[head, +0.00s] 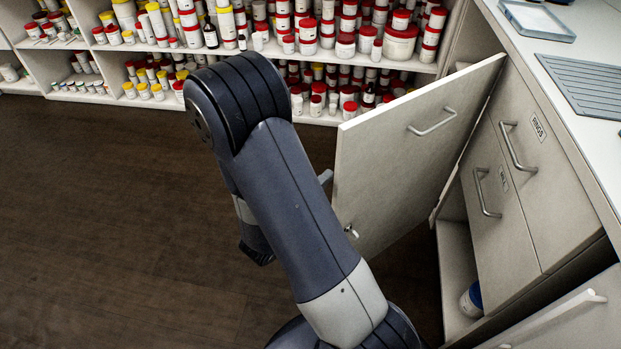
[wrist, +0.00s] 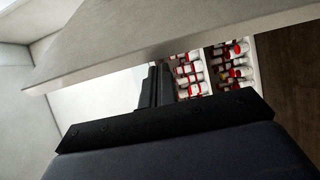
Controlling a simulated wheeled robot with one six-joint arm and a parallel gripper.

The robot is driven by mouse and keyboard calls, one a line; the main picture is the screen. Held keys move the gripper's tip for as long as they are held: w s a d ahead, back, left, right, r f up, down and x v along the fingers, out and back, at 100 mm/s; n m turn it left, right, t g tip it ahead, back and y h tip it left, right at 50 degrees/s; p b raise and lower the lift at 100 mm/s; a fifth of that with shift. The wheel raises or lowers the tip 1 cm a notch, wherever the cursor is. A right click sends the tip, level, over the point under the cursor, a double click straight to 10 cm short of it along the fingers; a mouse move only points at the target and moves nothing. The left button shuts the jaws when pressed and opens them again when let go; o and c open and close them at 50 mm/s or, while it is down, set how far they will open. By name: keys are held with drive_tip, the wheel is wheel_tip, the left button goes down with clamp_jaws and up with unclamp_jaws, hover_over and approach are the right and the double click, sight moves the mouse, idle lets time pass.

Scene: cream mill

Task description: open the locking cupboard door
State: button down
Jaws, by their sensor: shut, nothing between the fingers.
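The pale cupboard door (head: 385,165) stands swung out from the cabinet front, at a wide angle. A bar handle (head: 433,122) shows on the face toward me, and a small metal lock piece (head: 350,231) sits near its lower left edge. The cupboard's open interior (head: 456,262) shows to the right of the door. My gripper is mostly hidden behind my arm in the head view. In the wrist view my gripper (wrist: 155,88) is shut and empty, its fingers just below a pale panel edge (wrist: 130,45), likely the door. I cannot tell whether they touch.
Drawers with bar handles (head: 512,146) sit under the white counter (head: 575,48) at right. A blue-capped container (head: 472,299) stands low in the cupboard. Shelves of red- and yellow-capped jars (head: 320,60) line the back. The dark floor (head: 110,230) at left is clear.

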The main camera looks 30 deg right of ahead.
drive_tip(key=s, duration=0.1)
drive_tip(key=s+b, duration=0.1)
drive_tip(key=s, duration=0.2)
drive_tip(key=shift+s+d+f+b, duration=0.1)
drive_tip(key=shift+s+d+b, duration=0.2)
drive_tip(key=shift+s, duration=0.6)
drive_tip(key=shift+w, duration=0.15)
approach(338, 197)
drive_tip(key=shift+w+a+r, duration=0.1)
drive_tip(key=shift+a+r, duration=0.2)
drive_tip(key=shift+r, duration=0.35)
drive_tip(key=shift+s+a+r, duration=0.1)
drive_tip(key=shift+a+r, duration=0.25)
drive_tip(key=shift+r, duration=0.25)
drive_tip(key=shift+w+a+r, duration=0.1)
drive_tip(key=shift+a+r, duration=0.2)
drive_tip(key=shift+r, duration=0.35)
